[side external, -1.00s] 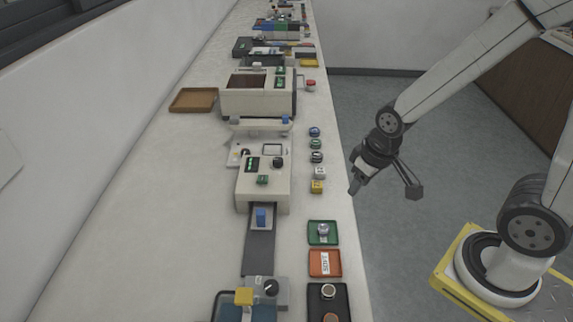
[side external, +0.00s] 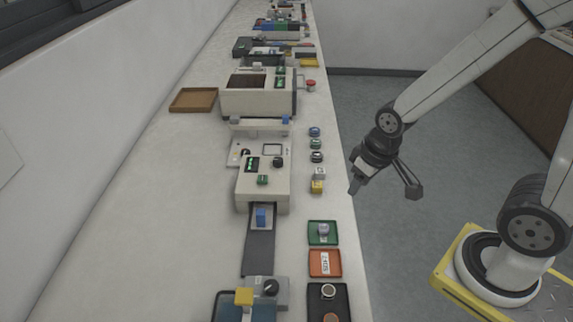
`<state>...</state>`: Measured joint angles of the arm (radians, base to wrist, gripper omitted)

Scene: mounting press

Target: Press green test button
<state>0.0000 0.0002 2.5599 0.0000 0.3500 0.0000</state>
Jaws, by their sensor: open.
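A small green button (side external: 262,180) sits on the sloped top of a cream machine (side external: 250,195) in the middle of the bench. The same machine carries a small dark display with green marks (side external: 252,164) and a black knob (side external: 278,162). A round green item (side external: 316,144) stands on the bench to the right of the machine. I cannot read any label that says test. My gripper (side external: 383,188) is open and empty, off the bench's right edge above the floor, well to the right of the machine and apart from everything.
A dark belt (side external: 259,253) with a blue block (side external: 261,216) runs from the machine toward the front. Green (side external: 323,240) and orange (side external: 338,264) trays lie along the right edge. A row of small buttons and cubes stands right of the machine. Bare bench (side external: 150,215) lies left.

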